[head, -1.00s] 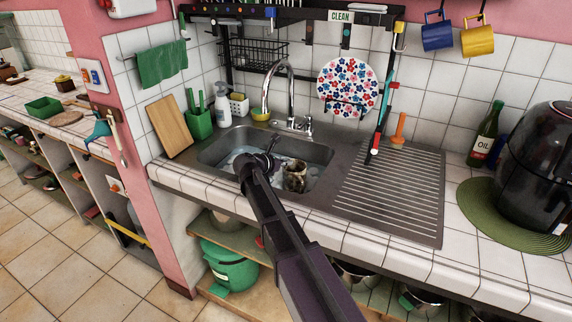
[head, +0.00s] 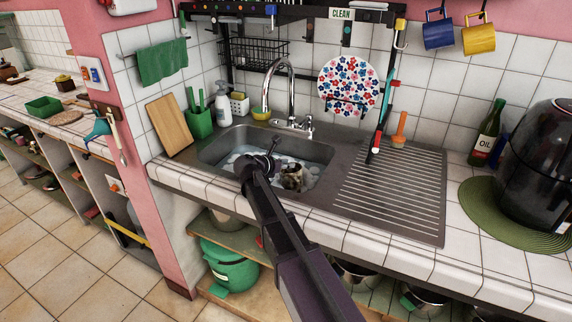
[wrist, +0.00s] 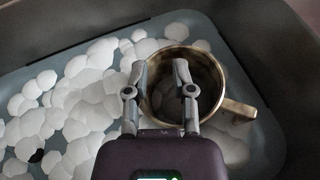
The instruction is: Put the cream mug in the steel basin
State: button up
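The cream mug (head: 293,178), stained brown, is down in the steel basin (head: 312,150) among white foam and bluish water. In the wrist view the mug (wrist: 205,76) shows its round mouth, with the handle pointing right. My gripper (head: 268,158) is over the basin, just left of the mug. In the wrist view my gripper (wrist: 160,68) has its two fingers apart, with nothing visibly clamped between them. The right finger overlaps the mug's mouth in the picture; the left finger is at its left edge. I cannot tell whether a finger touches the mug.
The faucet (head: 291,95) arches behind the basin. A ribbed drainboard (head: 390,190) is to the right, with a dark rack post rising at its left. A green utensil holder (head: 199,124) and spray bottle (head: 222,104) stand behind left. An oil bottle (head: 486,135) stands at right.

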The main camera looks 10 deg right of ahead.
jog(key=shift+r, duration=0.15)
dwell(0.3)
jog(key=p+v, duration=0.6)
jog(key=v, duration=0.6)
jog(key=shift+r, duration=0.4)
